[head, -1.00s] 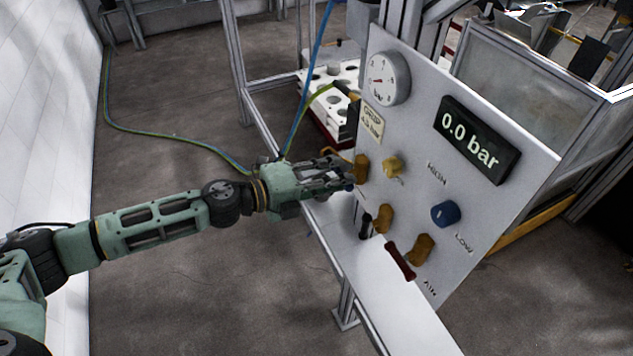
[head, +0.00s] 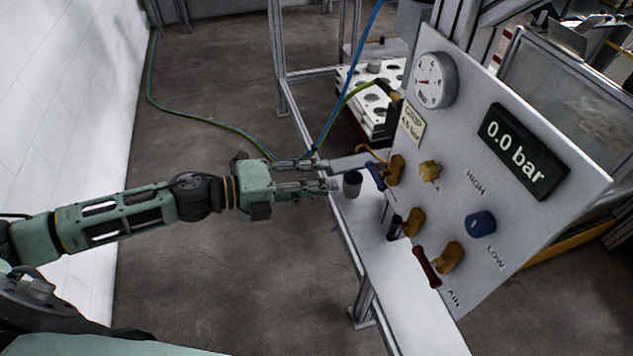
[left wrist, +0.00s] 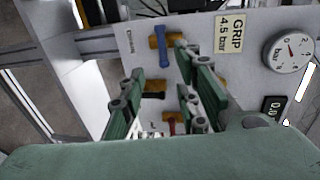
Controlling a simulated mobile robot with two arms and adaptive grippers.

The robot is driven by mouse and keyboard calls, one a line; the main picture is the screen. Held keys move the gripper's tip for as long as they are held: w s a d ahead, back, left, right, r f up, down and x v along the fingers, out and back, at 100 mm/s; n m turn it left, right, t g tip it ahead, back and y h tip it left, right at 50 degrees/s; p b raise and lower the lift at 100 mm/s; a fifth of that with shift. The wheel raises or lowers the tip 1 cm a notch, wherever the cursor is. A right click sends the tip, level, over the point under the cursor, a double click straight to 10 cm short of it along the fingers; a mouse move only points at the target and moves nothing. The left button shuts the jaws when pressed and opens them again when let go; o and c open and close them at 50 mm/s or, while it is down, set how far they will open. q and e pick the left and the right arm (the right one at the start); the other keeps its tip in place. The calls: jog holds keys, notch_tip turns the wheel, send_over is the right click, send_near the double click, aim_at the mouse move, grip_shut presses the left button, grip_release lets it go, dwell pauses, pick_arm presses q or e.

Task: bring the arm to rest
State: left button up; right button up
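My left gripper (head: 330,174) is open and empty, left of the control panel (head: 440,205) and clear of it. Its two fingers stand apart; in the left wrist view the fingers (left wrist: 160,100) also show spread, with the panel beyond. The lever nearest the gripper has a blue handle (head: 376,175) on a brass valve; the blue handle also shows in the left wrist view (left wrist: 163,50). My right gripper is not in view.
The panel carries a black-handled valve (head: 395,227), a red-handled valve (head: 427,266), a blue knob (head: 481,223), a gauge (head: 435,80) and a display (head: 522,150) reading 0.0 bar. A white ledge (head: 400,310) runs below. Hoses (head: 205,128) lie behind my arm. Floor left of the frame is open.

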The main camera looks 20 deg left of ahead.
pick_arm(q)
jog(key=shift+w+f, duration=0.1)
jog(key=w+a+f+n+t+y+b, duration=0.25)
jog(key=a+f+n, duration=0.25)
jog(key=f, duration=0.5)
jog(key=w+a+f+n+t+y+b, duration=0.1)
jog(key=w+a+f+n+y+b, duration=0.25)
jog(key=f, duration=0.65)
jog(key=s+a+f+n+g+y+b, duration=0.1)
jog(key=s+a+f+n+y, duration=0.3)
jog(key=f, duration=0.7)
jog(key=s+a+f+n+g+y, duration=0.1)
jog(key=s+a+f+n, duration=0.3)
jog(key=f, duration=0.7)
jog(key=s+d+f+n+g+y+b, duration=0.15)
jog(key=s+f+n+g, duration=0.4)
jog(key=s+f, duration=1.2)
jog(key=s+d+f+n+g+b, duration=0.1)
jog(key=s+d+f, duration=0.1)
jog(key=s, duration=0.5)
jog(key=s+d+f+n+g, duration=0.1)
jog(key=s+d+f+n, duration=0.1)
jog(key=s+f, duration=0.2)
jog(key=s+d+f+n+g+b, duration=0.1)
jog(key=s+d+f+g, duration=0.1)
jog(key=s, duration=0.9)
notch_tip(320, 180, down, 2)
jog(key=shift+d+n+b, duration=0.3)
jog(key=shift+d+b, duration=0.05)
jog(key=shift+d, duration=0.2)
